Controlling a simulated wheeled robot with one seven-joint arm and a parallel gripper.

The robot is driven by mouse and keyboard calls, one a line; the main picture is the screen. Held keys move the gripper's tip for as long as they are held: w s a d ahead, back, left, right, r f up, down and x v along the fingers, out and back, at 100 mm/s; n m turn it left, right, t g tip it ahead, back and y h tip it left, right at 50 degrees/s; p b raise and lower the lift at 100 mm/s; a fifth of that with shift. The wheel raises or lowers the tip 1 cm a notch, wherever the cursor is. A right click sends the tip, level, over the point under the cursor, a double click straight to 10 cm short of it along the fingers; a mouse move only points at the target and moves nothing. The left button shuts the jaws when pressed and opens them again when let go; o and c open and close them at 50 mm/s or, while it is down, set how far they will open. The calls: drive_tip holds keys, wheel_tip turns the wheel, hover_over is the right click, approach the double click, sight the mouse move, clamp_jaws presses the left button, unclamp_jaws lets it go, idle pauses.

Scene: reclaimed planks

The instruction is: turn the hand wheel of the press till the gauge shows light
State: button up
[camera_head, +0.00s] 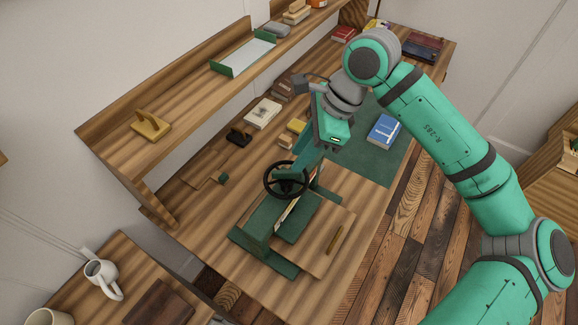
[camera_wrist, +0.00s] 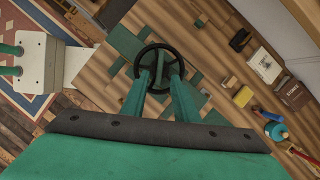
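The green press (camera_head: 256,238) stands on the wooden bench top. Its black hand wheel (camera_head: 268,186) lies roughly level on top and shows as a full ring in the wrist view (camera_wrist: 139,62). A narrow pale strip with a reddish part (camera_head: 286,211), possibly the gauge, is on the press below the wheel; its reading is too small to make out. My gripper (camera_head: 302,170) points down at the wheel from above. In the wrist view its two green fingers (camera_wrist: 162,72) are apart, with tips at the wheel's near side; contact cannot be told.
A wooden board (camera_head: 318,252) lies beside the press. A blue book (camera_head: 384,131) lies on the green mat (camera_head: 366,165). A white book (camera_head: 263,113) and small blocks lie behind the press. A shelf (camera_head: 190,95) overhangs the bench's back.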

sight(288, 172)
drive_tip(key=x, duration=0.6)
drive_tip(key=shift+a+f, duration=0.1)
drive_tip(key=shift+a, duration=0.05)
clamp_jaws()
